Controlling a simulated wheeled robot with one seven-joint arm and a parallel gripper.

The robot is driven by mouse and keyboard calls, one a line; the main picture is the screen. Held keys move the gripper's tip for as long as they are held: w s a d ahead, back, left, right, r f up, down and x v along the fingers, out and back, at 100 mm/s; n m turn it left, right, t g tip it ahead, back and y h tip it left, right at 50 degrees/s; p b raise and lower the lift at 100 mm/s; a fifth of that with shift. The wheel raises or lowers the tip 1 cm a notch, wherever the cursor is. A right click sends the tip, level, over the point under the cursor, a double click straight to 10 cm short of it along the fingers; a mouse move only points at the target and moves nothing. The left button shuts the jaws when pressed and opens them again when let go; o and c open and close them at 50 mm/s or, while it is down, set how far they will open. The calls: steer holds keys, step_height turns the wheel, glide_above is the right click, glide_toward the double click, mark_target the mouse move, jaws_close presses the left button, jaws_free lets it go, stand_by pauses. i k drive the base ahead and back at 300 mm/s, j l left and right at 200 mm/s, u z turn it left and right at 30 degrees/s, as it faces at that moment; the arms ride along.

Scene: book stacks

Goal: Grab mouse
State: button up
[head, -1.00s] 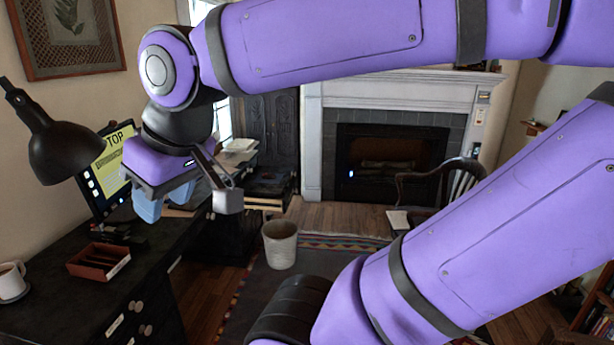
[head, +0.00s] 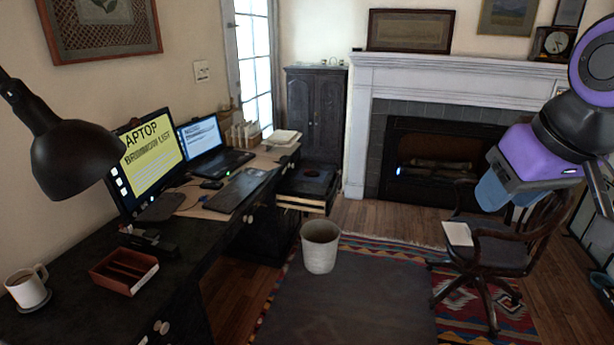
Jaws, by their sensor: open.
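A small dark object that looks like the mouse (head: 211,184) lies on the desk (head: 190,262), in front of the laptop (head: 213,150) and beside a flat dark keyboard-like slab (head: 238,190). It is small in the head view, so its details are hard to make out. My gripper (head: 508,198) is at the right of the picture, in the air in front of the fireplace and chair, far from the desk. Its blue fingers point down, open, with nothing seen between them.
A monitor (head: 148,160), red-brown tray (head: 124,270), white mug (head: 27,286) and black lamp (head: 75,155) are along the desk. A waste bin (head: 320,246) stands on the floor. A wooden chair (head: 500,255) is at the right. The rug's middle is clear.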

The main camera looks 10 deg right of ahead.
mark_target(313, 174)
steer(key=i+l+u, duration=0.1)
steer(key=u, duration=0.3)
steer(key=i+l+u, duration=0.2)
steer(key=i+u, duration=0.25)
steer(key=i+l+u, duration=0.2)
steer(key=i+l, duration=0.2)
steer(key=l, duration=0.2)
steer(key=i+l+u, duration=0.2)
steer(key=i+l, duration=0.2)
steer(key=l, duration=0.25)
steer(key=i+l+u, duration=0.1)
steer(key=l, duration=0.25)
steer(key=i+l, duration=0.2)
steer(key=l, duration=0.15)
steer(key=i+l, duration=0.2)
steer(key=l, duration=0.15)
steer(key=i+l, duration=0.2)
steer(key=l, duration=0.15)
steer(key=i+l, duration=0.2)
steer(key=l, duration=0.2)
steer(key=i+l, duration=0.2)
steer(key=l, duration=0.15)
steer(key=u, duration=0.05)
